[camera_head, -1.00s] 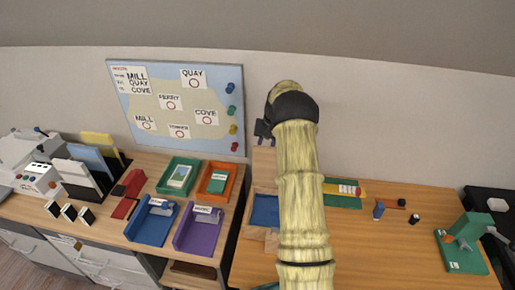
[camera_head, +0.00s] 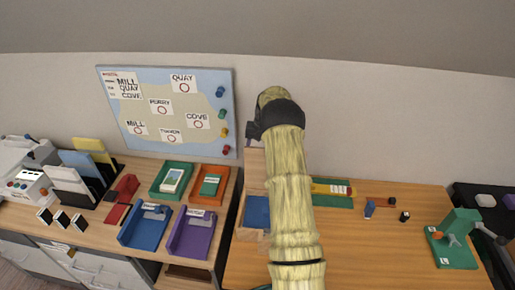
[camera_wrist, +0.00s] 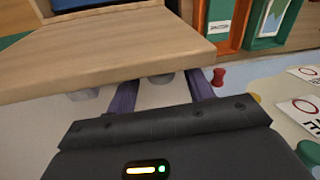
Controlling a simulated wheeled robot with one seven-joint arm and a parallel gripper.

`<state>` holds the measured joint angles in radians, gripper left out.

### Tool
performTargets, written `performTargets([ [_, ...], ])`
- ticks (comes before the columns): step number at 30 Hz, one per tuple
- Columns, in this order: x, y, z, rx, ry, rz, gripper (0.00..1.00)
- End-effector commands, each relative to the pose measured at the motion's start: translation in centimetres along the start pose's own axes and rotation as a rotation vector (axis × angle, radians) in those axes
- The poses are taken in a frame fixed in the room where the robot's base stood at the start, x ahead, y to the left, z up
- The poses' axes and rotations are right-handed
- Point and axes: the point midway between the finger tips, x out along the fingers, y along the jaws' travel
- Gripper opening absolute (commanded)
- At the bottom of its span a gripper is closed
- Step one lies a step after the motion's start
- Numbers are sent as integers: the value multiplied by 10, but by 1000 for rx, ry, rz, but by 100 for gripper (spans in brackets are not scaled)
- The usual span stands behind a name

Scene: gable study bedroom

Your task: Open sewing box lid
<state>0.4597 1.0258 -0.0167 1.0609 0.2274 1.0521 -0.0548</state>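The sewing box is a wooden box with a blue inside (camera_head: 257,211), in the middle of the head view, partly hidden by my arm. Its wooden lid (camera_head: 254,168) stands raised at the back of the box, and the box is open. In the wrist view the lid (camera_wrist: 100,52) is a broad wooden panel across the upper left. My gripper (camera_wrist: 163,92) has its two fingers apart, with the lid's edge crossing in front of them and hiding the tips. In the head view my gripper (camera_head: 252,131) is by the lid's top edge.
A map board (camera_head: 170,112) with coloured pins is on the wall at left. Blue (camera_head: 146,228), purple (camera_head: 190,236), green (camera_head: 171,180) and orange (camera_head: 210,186) trays lie left of the box. A green device (camera_head: 456,240) stands at right. The desk's right middle (camera_head: 370,250) is clear.

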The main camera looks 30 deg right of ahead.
Motion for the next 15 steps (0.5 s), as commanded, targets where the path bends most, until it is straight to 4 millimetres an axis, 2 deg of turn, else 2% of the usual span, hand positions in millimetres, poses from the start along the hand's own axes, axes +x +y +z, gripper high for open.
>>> performTargets([
  [4, -2, 0, 0, 0, 0, -1, 52],
  [8, -12, -1, 0, -1, 0, -1, 52],
  [15, -55, 5, -2, 6, 5, -1, 52],
])
